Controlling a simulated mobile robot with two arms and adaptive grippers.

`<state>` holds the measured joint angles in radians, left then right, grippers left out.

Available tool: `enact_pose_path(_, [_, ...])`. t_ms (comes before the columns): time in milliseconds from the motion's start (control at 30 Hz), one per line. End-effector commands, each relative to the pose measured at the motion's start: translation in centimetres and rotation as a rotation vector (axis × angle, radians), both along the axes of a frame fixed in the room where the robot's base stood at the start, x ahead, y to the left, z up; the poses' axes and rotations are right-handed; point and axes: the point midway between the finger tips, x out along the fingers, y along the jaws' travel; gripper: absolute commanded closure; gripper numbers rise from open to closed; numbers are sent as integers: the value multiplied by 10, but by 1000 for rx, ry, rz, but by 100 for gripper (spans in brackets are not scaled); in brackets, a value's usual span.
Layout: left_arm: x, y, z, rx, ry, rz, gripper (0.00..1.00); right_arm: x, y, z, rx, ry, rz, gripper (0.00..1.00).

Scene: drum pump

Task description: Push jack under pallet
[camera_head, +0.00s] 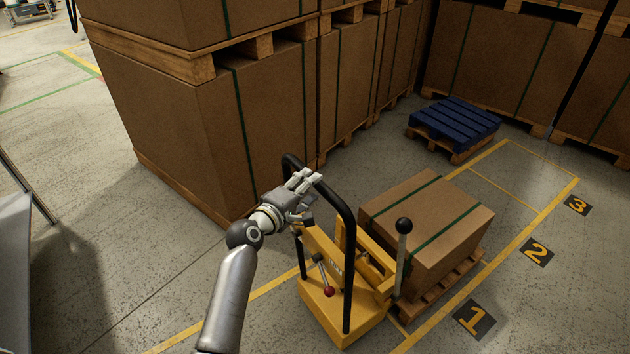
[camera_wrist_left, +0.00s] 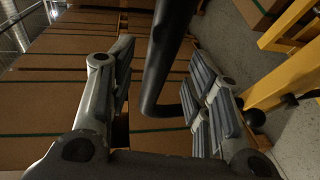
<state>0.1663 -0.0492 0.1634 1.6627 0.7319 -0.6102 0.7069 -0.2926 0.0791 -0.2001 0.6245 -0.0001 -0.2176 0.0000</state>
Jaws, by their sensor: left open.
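The yellow pallet jack (camera_head: 345,312) stands on the floor with a black loop handle (camera_head: 348,225). It is close to the near end of a wooden pallet (camera_head: 440,292) carrying a strapped cardboard box (camera_head: 420,220). The jack's forks are hidden, so I cannot tell how far they reach under the pallet. My left gripper (camera_head: 302,182) is at the top bar of the handle. In the left wrist view the black handle (camera_wrist_left: 165,65) runs between the spread fingers of the left gripper (camera_wrist_left: 160,60); contact is unclear. My right gripper is not in view.
Tall stacked cartons (camera_head: 185,125) stand close on the left and behind. A blue pallet (camera_head: 455,120) lies on a wooden one at the back. Yellow floor lines mark bays with number plates (camera_head: 474,319) on the right. A black-knobbed lever (camera_head: 402,260) stands up from the jack.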

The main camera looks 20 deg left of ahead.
Motion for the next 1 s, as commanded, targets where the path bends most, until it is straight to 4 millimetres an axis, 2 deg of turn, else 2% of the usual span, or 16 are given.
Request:
enact_pose_path(100, [15, -5, -2, -1, 0, -1, 54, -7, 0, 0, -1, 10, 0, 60])
enact_pose_path(300, [30, -9, -6, -1, 0, -2, 54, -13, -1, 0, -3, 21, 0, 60])
enact_pose_path(700, [34, -10, -6, 0, 0, -1, 54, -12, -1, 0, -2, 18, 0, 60])
enact_pose_path(1000, [34, -10, -7, 0, 0, -1, 93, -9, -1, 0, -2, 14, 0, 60])
